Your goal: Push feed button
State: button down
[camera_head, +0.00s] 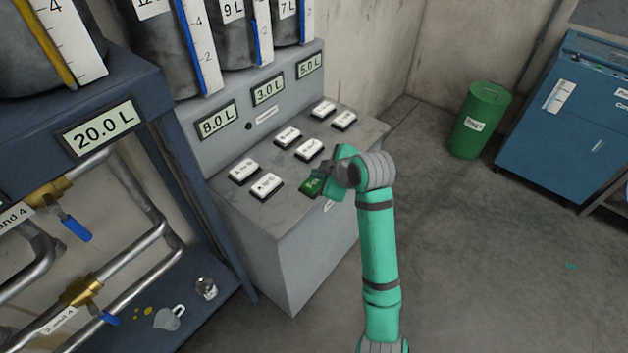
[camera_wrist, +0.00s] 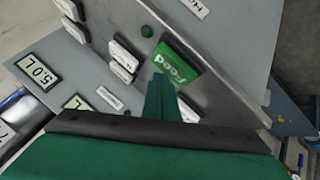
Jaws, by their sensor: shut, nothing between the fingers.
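The green feed button (camera_head: 311,187) sits at the front edge of the grey console top, partly hidden by my gripper (camera_head: 321,174). In the wrist view the button (camera_wrist: 180,62) is a green block with the white word "Feed". My gripper's closed fingers (camera_wrist: 160,84) point at its near edge in that view and overlap it slightly. The gripper is shut and empty, very close to the button. I cannot tell whether the fingertips touch it.
Several white buttons (camera_head: 267,186) stand in rows on the console (camera_head: 335,245) beside the green one. Displays (camera_head: 217,122) line its upright panel. A green bin (camera_head: 481,121) and a blue cabinet (camera_head: 570,125) stand at the right. The floor between is clear.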

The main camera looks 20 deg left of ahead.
aim_at(319, 183)
notch_tip(319, 183, up, 2)
jog(key=shift+a+r, duration=0.1)
jog(key=shift+w+r, duration=0.2)
jog(key=shift+r, duration=0.5)
jog(key=shift+s+a+r, duration=0.1)
jog(key=shift+r, duration=0.6)
jog(key=shift+d+r, duration=0.35)
jog(key=shift+r, duration=0.15)
jog(key=shift+s+a, duration=0.1)
jog(key=shift+a, duration=0.1)
